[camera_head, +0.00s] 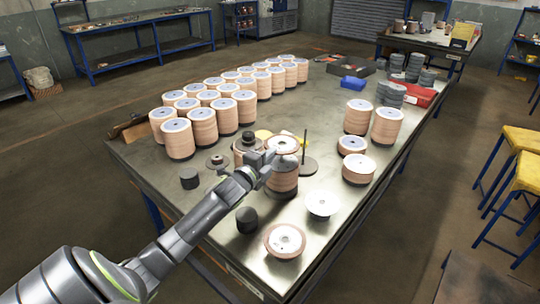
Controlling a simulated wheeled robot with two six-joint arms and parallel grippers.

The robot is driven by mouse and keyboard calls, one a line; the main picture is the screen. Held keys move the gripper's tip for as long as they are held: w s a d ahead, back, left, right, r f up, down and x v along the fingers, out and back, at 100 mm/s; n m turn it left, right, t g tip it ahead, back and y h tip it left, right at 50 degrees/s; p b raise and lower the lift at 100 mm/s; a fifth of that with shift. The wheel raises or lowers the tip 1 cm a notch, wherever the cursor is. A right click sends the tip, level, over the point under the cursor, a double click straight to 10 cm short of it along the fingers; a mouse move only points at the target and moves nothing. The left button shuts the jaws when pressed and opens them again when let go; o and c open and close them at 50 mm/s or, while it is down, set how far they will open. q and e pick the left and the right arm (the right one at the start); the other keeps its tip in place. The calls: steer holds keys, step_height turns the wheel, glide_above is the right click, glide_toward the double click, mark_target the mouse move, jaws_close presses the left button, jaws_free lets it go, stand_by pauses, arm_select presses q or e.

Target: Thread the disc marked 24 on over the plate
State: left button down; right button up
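My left gripper (270,162) is low over the table, right beside a tan flap disc (283,145) with a pale centre. That disc is at the top of a short stack (283,180). The arm hides part of the stack, and I cannot tell whether the fingers grip the disc or only touch it. A dark round plate (309,168) with a thin upright rod (305,146) stands just behind and to the right. A pale round plate (322,205) lies nearer the front. No number 24 is legible. My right gripper is not in view.
A single disc (285,241) lies near the front edge. Tall disc stacks (202,126) fill the back left, with more stacks (386,125) on the right. A blue bin (354,83) and red tray (418,95) are farther back.

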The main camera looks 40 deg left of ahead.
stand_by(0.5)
arm_select(q)
steer(key=shift+f+b, duration=0.5)
steer(key=shift+f, duration=0.35)
steer(key=shift+f+b, duration=0.4)
steer(key=shift+f, duration=0.3)
